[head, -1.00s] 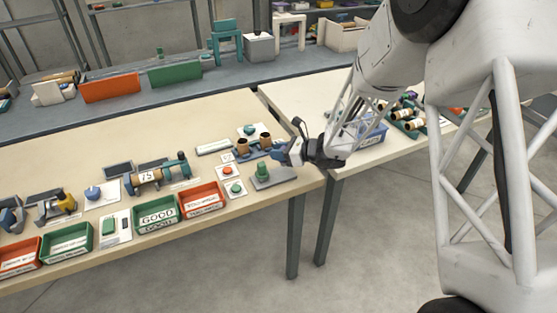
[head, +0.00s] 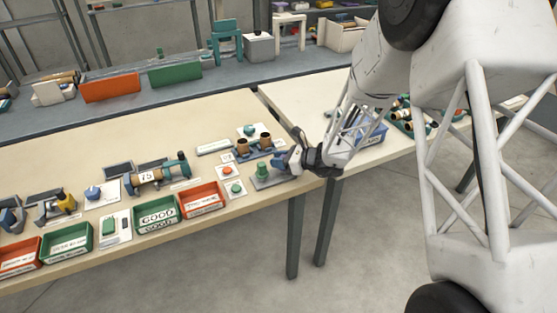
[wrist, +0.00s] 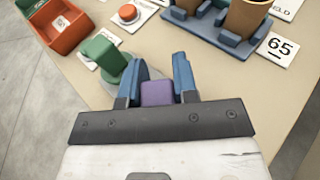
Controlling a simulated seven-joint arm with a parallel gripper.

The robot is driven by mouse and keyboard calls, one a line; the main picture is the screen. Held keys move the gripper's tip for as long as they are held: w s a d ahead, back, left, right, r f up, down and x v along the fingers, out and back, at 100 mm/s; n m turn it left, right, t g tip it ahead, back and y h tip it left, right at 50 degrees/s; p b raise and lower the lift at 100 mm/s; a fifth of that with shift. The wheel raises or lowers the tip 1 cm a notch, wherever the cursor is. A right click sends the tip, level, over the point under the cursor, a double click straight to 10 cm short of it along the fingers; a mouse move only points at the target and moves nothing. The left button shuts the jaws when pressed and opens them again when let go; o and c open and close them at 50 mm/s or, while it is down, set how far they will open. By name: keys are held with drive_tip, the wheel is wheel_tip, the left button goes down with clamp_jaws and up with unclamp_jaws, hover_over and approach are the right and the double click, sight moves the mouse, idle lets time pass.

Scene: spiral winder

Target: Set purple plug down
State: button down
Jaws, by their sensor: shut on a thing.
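The purple plug (wrist: 157,92) is between the two blue fingers of my gripper (wrist: 157,70) in the wrist view. The gripper is shut on it. In the head view my gripper (head: 280,162) is at the right end of the near table, just right of a green piece (head: 263,169) on a grey base (head: 270,180). The plug cannot be made out in the head view. In the wrist view the green piece (wrist: 101,51) is left of the fingers, and part of its grey base is hidden by the left finger.
A blue-grey holder (head: 254,151) with two brown cups stands behind my gripper. Bare tabletop (wrist: 225,85) lies right of the fingers. The table's front edge is close.

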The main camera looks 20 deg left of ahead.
drive_tip(key=shift+f, duration=0.15)
drive_tip(key=c, duration=0.9)
unclamp_jaws()
drive_tip(key=shift+d+r, duration=0.2)
drive_tip(key=v, duration=1.1)
drive_tip(key=shift+d+r, duration=0.1)
drive_tip(key=shift+d, duration=0.2)
